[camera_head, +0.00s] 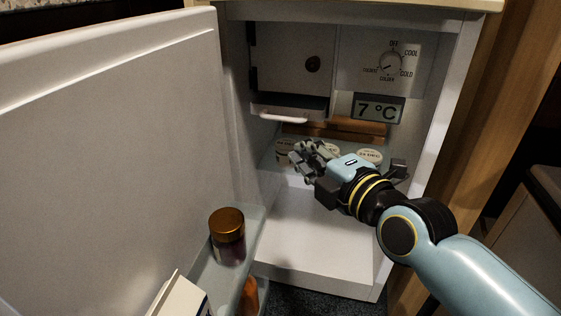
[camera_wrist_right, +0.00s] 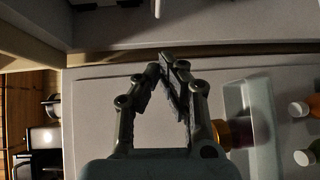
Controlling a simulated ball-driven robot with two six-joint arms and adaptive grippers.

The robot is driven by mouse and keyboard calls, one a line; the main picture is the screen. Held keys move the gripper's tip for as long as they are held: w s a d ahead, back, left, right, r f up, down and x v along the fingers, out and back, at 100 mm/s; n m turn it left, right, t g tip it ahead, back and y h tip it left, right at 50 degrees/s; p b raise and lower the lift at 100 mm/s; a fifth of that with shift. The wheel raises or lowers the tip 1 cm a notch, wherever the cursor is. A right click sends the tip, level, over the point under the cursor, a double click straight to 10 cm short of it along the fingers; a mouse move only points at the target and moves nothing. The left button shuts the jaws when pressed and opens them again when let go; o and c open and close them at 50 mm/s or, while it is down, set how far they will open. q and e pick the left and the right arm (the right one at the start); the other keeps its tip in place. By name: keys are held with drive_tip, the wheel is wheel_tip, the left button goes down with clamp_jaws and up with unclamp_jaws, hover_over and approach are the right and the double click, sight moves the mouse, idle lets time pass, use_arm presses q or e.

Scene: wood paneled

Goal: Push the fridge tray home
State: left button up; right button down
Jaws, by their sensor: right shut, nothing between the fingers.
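The fridge tray (camera_head: 291,105) sits under the freezer box at the upper left inside the open fridge. Its pale front lip (camera_head: 283,116) sticks out a little toward me. My right gripper (camera_head: 298,158) is shut and empty inside the fridge, below the tray and apart from it, pointing left. In the right wrist view, its fingertips (camera_wrist_right: 168,62) come together with nothing between them. A thin white piece (camera_wrist_right: 157,8) shows at the top edge there; I cannot tell whether it is the tray's lip. My left gripper is not in view.
The open fridge door (camera_head: 110,150) fills the left side. Its door shelf (camera_head: 245,245) holds a brown-capped jar (camera_head: 228,238), a carton (camera_head: 182,298) and an orange bottle (camera_head: 249,296). Several round-lidded tubs (camera_head: 370,156) stand behind my gripper. The fridge floor (camera_head: 310,245) is clear.

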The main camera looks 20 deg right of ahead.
use_arm(q)
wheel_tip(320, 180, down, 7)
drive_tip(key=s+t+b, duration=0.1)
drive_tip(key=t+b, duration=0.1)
drive_tip(key=b, duration=0.5)
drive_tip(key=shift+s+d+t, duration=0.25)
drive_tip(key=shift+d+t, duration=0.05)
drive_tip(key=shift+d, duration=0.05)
use_arm(e)
drive_tip(key=shift+t, duration=0.5)
drive_tip(key=shift+w+d+f, duration=0.2)
drive_tip(key=shift+w, duration=2)
drive_tip(key=shift+w+d+f, duration=0.2)
drive_tip(key=shift+w+f, duration=0.05)
drive_tip(key=shift+w, duration=2)
drive_tip(key=shift+w+d+f, duration=0.2)
drive_tip(key=shift+w, duration=2)
